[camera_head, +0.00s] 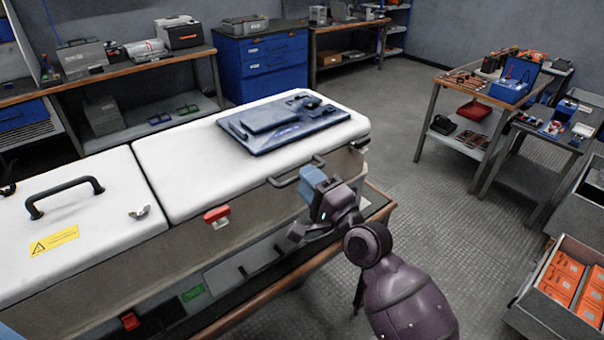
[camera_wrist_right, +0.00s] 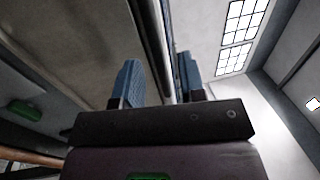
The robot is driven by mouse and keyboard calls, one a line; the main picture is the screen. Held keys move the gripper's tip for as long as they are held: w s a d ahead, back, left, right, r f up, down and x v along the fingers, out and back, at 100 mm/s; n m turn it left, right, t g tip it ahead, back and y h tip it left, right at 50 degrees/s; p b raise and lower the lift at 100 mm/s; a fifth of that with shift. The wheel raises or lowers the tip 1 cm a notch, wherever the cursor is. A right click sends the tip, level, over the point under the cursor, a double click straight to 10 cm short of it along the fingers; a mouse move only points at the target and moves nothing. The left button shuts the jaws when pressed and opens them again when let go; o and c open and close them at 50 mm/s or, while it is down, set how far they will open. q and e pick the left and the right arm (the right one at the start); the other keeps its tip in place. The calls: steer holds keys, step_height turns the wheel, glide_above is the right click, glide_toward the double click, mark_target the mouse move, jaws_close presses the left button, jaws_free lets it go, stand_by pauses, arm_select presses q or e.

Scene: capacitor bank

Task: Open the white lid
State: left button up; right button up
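The white lid (camera_head: 190,178) near my right gripper is down on a long grey case. A dark handle (camera_head: 290,176) sits on its front edge and a red latch (camera_head: 217,216) below it. My right gripper (camera_head: 314,180), with blue fingertips, is at the right end of this handle. In the right wrist view its fingertips (camera_wrist_right: 158,85) stand apart, with a dark bar or edge running between or just beyond them; I cannot tell if they touch it. A second white lid (camera_head: 100,222) to the left is also down. A light blue sliver at the lower left corner may be my left gripper.
A flat dark blue case (camera_head: 282,125) lies on top of the right white lid. The left lid has a black handle (camera_head: 63,194) and a yellow warning label (camera_head: 55,240). Open floor (camera_head: 400,190) lies to the right, with a tool table (camera_head: 440,82) beyond.

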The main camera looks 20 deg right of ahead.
steer(key=shift+x, duration=1.3)
jaws_close()
